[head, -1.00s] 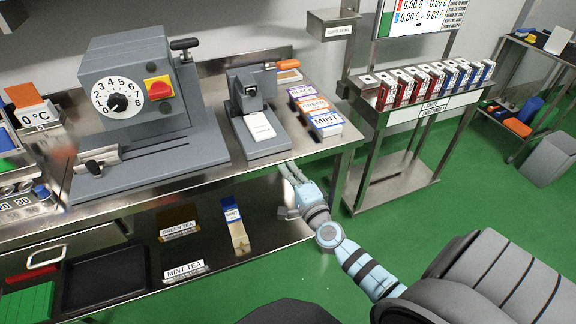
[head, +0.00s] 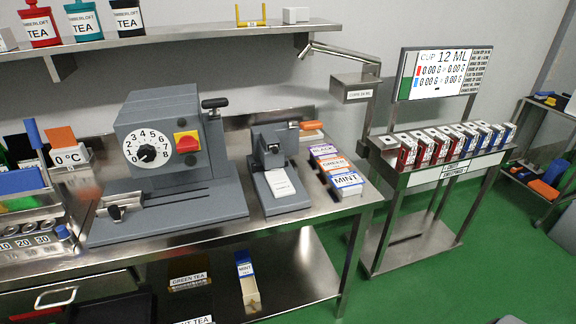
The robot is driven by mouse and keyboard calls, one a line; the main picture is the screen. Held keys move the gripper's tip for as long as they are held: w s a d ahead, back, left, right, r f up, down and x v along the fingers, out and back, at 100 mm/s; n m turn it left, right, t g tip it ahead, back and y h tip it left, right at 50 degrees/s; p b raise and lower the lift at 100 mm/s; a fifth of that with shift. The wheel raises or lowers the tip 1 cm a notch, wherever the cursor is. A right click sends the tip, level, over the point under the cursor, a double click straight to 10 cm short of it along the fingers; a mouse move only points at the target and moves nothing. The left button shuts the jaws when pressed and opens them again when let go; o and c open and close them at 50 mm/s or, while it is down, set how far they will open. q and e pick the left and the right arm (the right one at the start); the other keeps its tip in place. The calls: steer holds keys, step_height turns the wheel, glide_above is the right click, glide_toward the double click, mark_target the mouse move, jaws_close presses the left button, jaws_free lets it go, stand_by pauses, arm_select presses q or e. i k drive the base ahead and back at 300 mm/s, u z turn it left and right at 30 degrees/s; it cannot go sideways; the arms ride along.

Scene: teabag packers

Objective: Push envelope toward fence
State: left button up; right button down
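A white, flat, envelope-like piece (head: 281,183) lies on the bed of a small grey press (head: 268,150) with an orange handle. I cannot tell for sure that it is the envelope. No part is clearly marked as the fence; the upright part of the press stands just behind the white piece. A larger grey machine (head: 165,115) with a numbered dial and a yellow-and-red switch stands to the left, with a small clamp-like block (head: 125,206) on its base. Neither gripper is in the head view.
Boxes labelled BLACK, GREEN and MINT (head: 346,181) stand right of the press. A steel stand (head: 399,181) with several red and blue boxes is farther right. The bench front edge before the press is clear.

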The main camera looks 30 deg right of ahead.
mark_target(280, 185)
steer(key=k, duration=1.35)
steer(key=u, duration=0.5)
steer(key=i, duration=0.6)
steer(key=u, duration=0.55)
steer(key=i, duration=0.8)
steer(key=z, duration=0.95)
steer(key=i, duration=0.45)
steer(key=z, duration=0.5)
